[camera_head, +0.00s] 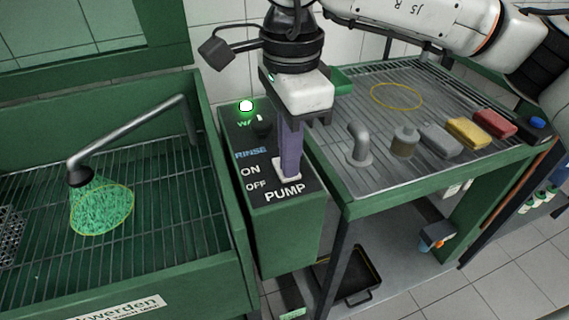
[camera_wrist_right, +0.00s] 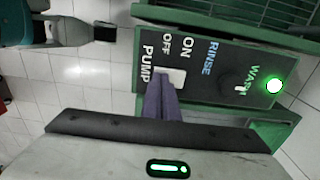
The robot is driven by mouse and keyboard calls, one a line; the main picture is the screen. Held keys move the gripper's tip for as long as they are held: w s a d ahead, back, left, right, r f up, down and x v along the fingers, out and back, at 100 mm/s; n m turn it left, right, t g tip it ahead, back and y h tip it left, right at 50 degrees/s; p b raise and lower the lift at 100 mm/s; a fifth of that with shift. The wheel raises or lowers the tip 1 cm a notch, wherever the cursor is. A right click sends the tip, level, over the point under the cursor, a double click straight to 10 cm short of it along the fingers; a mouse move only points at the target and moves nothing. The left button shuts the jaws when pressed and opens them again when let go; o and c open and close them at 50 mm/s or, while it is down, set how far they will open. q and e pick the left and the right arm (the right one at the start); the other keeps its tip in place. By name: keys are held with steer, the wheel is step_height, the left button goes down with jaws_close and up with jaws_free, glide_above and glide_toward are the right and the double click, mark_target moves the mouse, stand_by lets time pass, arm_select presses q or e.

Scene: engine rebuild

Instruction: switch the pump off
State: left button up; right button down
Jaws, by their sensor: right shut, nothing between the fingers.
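The pump control box (camera_head: 270,215) is green with a dark top panel marked WASH, RINSE, ON, OFF and PUMP. My right gripper (camera_head: 288,170) is shut and empty, its purple fingers pointing down at the pale pump switch (camera_head: 287,179) beside ON and OFF. The fingertips are at or just over the switch and partly cover it; I cannot tell whether they touch, or the switch's position. The right wrist view shows the switch (camera_wrist_right: 177,77) at the gripper's fingertips (camera_wrist_right: 160,82). A green lamp (camera_head: 246,105) glows on the panel.
A dark knob (camera_head: 262,128) sits near WASH. At left, a pipe nozzle (camera_head: 80,174) stands over a green-tinted spray patch (camera_head: 102,209) in the grated wash basin (camera_head: 170,277). At right, a grated bench (camera_head: 365,180) holds a metal elbow (camera_head: 359,146), a cylinder (camera_head: 404,142) and coloured blocks (camera_head: 466,132).

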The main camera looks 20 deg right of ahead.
step_height(320, 180, up, 7)
steer(key=p, duration=0.4)
stand_by(0.6)
steer(key=shift+s+f, duration=0.1)
steer(key=shift+f, duration=0.05)
